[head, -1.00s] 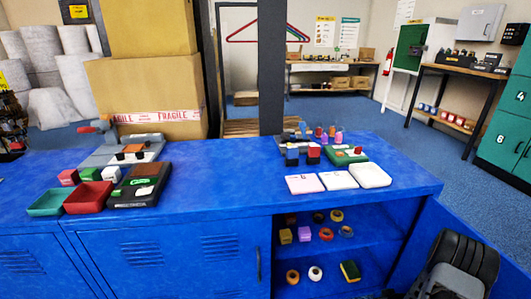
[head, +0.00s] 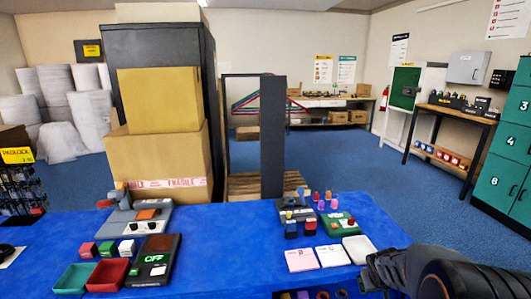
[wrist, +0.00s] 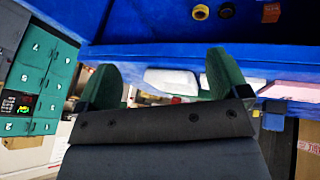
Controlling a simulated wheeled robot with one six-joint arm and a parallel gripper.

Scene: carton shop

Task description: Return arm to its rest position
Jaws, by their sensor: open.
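My gripper (wrist: 163,78) shows in the wrist view with its two green fingers spread wide apart. Nothing is held between them. My dark arm shows at the lower right of the head view, in front of the right end of the blue counter (head: 235,240). The gripper's fingers cannot be made out there. In the wrist view a blue surface (wrist: 190,52) lies beyond the fingertips, with white and pink pieces partly hidden behind the fingers.
The counter holds a green tray (head: 75,278), a red tray (head: 107,275) and a dark device marked OFF (head: 156,262) at left. Pink and white pads (head: 301,260) lie at right, near my arm. The counter's middle is clear. Stacked cartons (head: 158,163) stand behind.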

